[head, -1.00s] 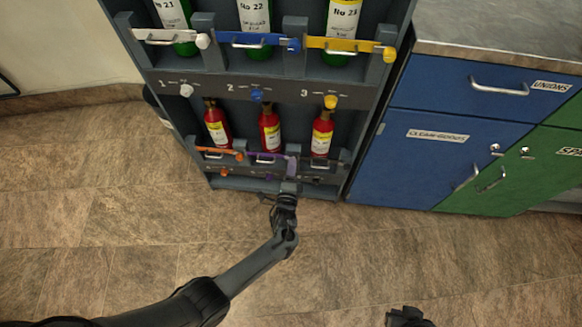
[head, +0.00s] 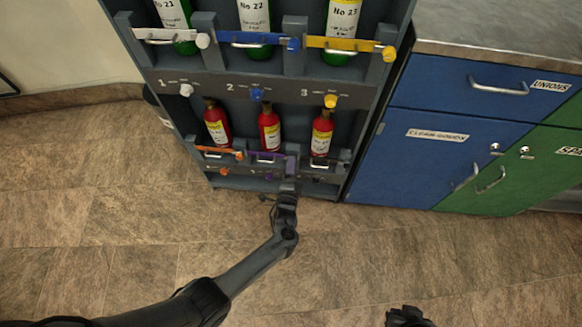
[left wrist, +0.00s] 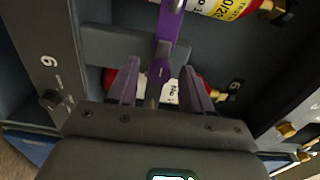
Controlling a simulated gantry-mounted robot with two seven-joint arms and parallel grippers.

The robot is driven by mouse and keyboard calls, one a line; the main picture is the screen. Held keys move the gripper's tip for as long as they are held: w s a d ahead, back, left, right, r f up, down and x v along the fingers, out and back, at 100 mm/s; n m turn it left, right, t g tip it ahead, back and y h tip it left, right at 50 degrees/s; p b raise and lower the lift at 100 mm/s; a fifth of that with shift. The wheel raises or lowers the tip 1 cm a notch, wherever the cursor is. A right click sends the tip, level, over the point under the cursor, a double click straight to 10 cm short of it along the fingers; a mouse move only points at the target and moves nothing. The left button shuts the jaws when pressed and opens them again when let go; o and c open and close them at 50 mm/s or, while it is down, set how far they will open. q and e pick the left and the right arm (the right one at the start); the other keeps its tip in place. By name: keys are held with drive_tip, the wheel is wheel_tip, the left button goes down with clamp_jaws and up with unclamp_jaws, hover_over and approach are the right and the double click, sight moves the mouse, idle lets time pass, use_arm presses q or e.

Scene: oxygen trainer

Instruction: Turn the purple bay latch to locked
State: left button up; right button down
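The purple latch (head: 266,157) is a bar across the front of the middle lower bay, below a red bottle (head: 269,130). Its right end shows just above my left gripper (head: 287,188), which is at the rack's lower front. In the left wrist view the purple latch (left wrist: 166,40) runs upright in the picture. My left gripper (left wrist: 158,68) is open there, with one finger on each side of the latch's lower part. Contact cannot be told. A dark part of my right gripper (head: 405,317) shows at the bottom edge; its fingers are unclear.
An orange latch (head: 218,152) is to the left and a grey one (head: 322,164) to the right. Blue cupboards (head: 405,165) stand right of the rack. Large green bottles (head: 255,20) stand behind latches above. The floor (head: 150,230) in front is clear.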

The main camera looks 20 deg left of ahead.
idle(0.3)
use_arm(q)
drive_tip(key=p+v, duration=0.5)
drive_tip(key=v, duration=0.6)
